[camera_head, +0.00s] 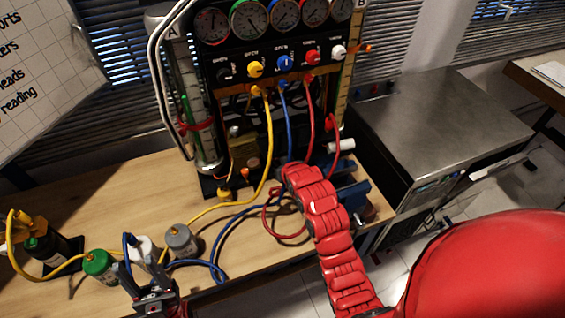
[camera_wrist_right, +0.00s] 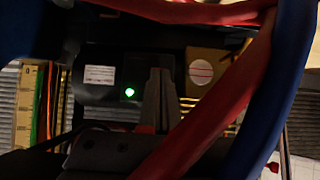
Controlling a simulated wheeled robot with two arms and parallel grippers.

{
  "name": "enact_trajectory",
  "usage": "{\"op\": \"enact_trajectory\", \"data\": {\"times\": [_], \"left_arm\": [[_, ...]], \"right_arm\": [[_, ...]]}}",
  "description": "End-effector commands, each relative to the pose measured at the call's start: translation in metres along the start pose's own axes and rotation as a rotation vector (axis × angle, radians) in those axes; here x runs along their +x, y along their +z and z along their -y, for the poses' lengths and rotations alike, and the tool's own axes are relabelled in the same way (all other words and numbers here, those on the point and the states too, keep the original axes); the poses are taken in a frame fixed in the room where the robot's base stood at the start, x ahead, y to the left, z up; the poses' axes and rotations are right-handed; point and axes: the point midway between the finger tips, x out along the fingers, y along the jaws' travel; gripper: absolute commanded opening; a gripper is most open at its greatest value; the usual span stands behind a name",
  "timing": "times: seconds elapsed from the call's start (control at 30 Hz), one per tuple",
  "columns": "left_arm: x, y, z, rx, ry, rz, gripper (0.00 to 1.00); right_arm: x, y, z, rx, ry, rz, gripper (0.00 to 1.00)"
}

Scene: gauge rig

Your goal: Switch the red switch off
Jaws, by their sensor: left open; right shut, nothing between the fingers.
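I cannot make out a red switch for certain in either view. In the right wrist view a dark box carries a lit green light (camera_wrist_right: 129,93) and a white label. My right gripper (camera_wrist_right: 160,75) is shut and empty in front of this area, just right of the green light; I cannot tell whether its tips touch anything. In the head view my red right arm reaches up to the rig's lower part, and its gripper is hidden there. My left gripper (camera_head: 142,272) is open and empty at the bottom, near the small canisters.
The gauge panel (camera_head: 275,62) has several gauges and coloured knobs. Red hoses (camera_wrist_right: 205,115) and a blue hose (camera_wrist_right: 282,95) cross close to my right gripper. A green-topped canister (camera_head: 100,265) and a grey canister (camera_head: 180,242) stand on the wooden bench. A metal cabinet (camera_head: 445,115) stands right.

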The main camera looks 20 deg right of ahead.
Motion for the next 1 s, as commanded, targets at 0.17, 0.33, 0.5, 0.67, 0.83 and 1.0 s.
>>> {"op": "enact_trajectory", "data": {"times": [0.17, 0.33, 0.5, 0.67, 0.83, 1.0], "left_arm": [[0.003, -0.001, 0.000, 0.000, 0.000, 0.000, 0.50], [0.003, 0.000, 0.000, 0.000, 0.000, 0.000, 0.50], [0.001, 0.000, 0.000, 0.000, 0.000, 0.000, 0.50], [-0.022, 0.004, -0.001, 0.000, 0.000, 0.000, 0.50], [-0.014, 0.002, -0.001, 0.000, 0.000, 0.000, 0.50], [-0.014, 0.002, -0.001, 0.000, 0.000, 0.000, 0.50]], "right_arm": [[0.006, -0.001, 0.000, -0.001, 0.000, -0.002, 0.00], [0.006, 0.000, 0.000, -0.001, 0.000, -0.002, 0.00], [0.007, 0.001, 0.000, -0.001, 0.000, -0.004, 0.00], [0.017, 0.011, 0.000, 0.000, 0.000, -0.058, 0.00], [0.012, 0.003, 0.000, -0.001, 0.000, -0.068, 0.00], [0.011, 0.000, 0.000, -0.001, 0.000, -0.070, 0.00]]}}
